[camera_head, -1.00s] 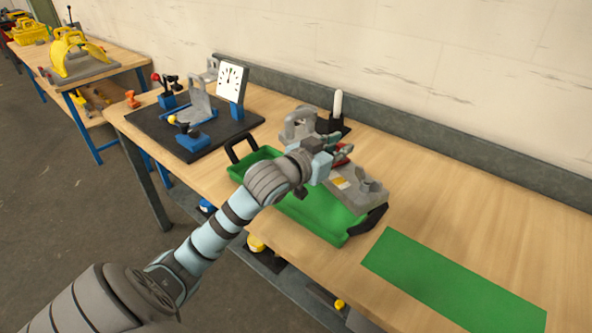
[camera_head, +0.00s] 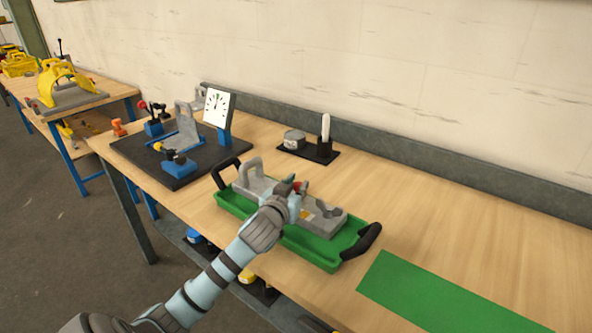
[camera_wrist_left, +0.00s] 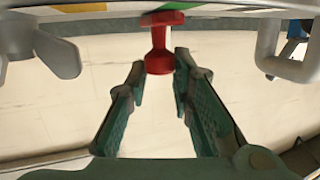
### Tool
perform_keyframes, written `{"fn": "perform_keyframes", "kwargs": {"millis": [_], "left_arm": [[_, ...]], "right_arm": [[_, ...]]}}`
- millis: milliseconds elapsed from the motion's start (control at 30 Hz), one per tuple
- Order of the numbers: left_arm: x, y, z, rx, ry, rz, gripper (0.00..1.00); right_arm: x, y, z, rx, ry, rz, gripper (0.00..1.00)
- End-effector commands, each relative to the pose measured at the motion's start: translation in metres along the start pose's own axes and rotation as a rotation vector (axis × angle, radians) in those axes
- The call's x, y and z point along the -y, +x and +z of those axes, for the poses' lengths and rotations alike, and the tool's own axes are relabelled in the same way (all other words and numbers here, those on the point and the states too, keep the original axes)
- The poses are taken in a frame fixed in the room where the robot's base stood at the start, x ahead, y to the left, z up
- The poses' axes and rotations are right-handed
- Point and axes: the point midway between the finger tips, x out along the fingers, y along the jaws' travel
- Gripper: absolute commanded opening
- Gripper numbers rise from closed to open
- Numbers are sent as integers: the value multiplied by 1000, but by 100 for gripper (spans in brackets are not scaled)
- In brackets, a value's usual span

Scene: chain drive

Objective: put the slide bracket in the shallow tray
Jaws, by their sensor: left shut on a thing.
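The slide bracket (camera_head: 325,221) is a long grey part with a loop at its left end and a red knob in its middle. It lies lengthwise over the green shallow tray (camera_head: 325,261), level and low between the black end handles. I cannot tell whether it touches the tray floor. My left gripper (camera_head: 297,190) is shut on the bracket at the red knob. In the left wrist view the red knob (camera_wrist_left: 160,45) sits at the fingertips, with grey bracket parts on both sides. My arm hides part of the tray. My right gripper is out of view.
A black fixture board (camera_head: 150,158) with a dial stands at the left. A black plate with a white peg (camera_head: 325,127) and a grey block (camera_head: 294,139) is behind the tray. A flat green mat (camera_head: 430,295) lies to the right.

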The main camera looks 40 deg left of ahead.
Motion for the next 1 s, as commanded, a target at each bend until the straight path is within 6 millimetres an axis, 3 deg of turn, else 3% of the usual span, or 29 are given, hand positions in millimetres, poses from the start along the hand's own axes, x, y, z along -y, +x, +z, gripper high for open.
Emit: {"fn": "perform_keyframes", "kwargs": {"millis": [300, 533, 567, 667, 1000], "left_arm": [[-2, 9, 43, -6, 2, 2, 0], [-2, 9, 45, -5, 1, 2, 0], [-2, 9, 48, 2, -1, 1, 26], [-2, 9, 47, 1, -1, 1, 41], [-2, 6, 46, -1, 1, 1, 41]], "right_arm": [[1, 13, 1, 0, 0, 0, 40], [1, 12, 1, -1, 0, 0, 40], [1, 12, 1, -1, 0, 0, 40], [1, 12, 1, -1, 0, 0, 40], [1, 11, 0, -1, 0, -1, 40]]}}
